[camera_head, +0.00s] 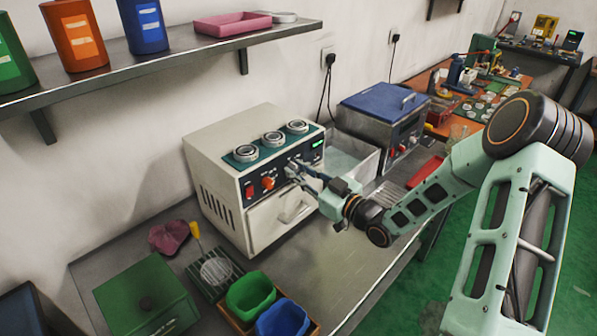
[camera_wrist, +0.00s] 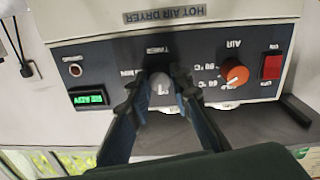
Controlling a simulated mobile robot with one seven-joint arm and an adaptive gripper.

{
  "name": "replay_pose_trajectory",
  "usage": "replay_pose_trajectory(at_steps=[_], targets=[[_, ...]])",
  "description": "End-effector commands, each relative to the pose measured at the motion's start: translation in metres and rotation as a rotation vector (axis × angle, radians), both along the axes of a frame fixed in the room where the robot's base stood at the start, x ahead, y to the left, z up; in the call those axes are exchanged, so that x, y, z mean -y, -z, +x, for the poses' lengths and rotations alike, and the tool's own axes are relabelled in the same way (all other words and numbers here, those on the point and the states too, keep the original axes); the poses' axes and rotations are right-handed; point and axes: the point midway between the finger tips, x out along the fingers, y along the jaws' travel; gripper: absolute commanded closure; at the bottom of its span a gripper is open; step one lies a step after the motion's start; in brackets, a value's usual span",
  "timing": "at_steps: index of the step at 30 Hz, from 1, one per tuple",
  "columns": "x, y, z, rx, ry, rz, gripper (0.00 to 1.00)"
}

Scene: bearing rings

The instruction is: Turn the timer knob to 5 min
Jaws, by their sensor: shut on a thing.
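The hot air dryer (camera_head: 225,160) is a cream box on the metal bench with a dark control panel on its front. In the wrist view, upside down, the grey timer knob (camera_wrist: 160,88) sits under the "TIMER" label, between the two fingertips of my gripper (camera_wrist: 160,90). My gripper is shut on the knob. The fingers cover much of the scale, so I cannot read the knob's setting. A green display (camera_wrist: 89,98) reads "READY". In the head view my gripper (camera_head: 296,170) reaches the panel from the right and hides the knob.
An orange air knob (camera_wrist: 235,73) and a red switch (camera_wrist: 271,67) are close beside the timer knob. The dryer's drawer handle (camera_head: 297,208) sticks out below the panel. A blue-lidded bath (camera_head: 380,105) stands to the right. Green and blue bins (camera_head: 250,293) stand in front at left.

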Motion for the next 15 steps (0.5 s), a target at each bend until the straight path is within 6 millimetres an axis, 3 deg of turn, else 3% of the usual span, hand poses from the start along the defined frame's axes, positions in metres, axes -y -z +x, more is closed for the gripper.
replay_pose_trajectory(at_steps=[15], targets=[[0.0005, -0.0007, -0.0003, -0.280, 0.001, 0.276, 1.00]])
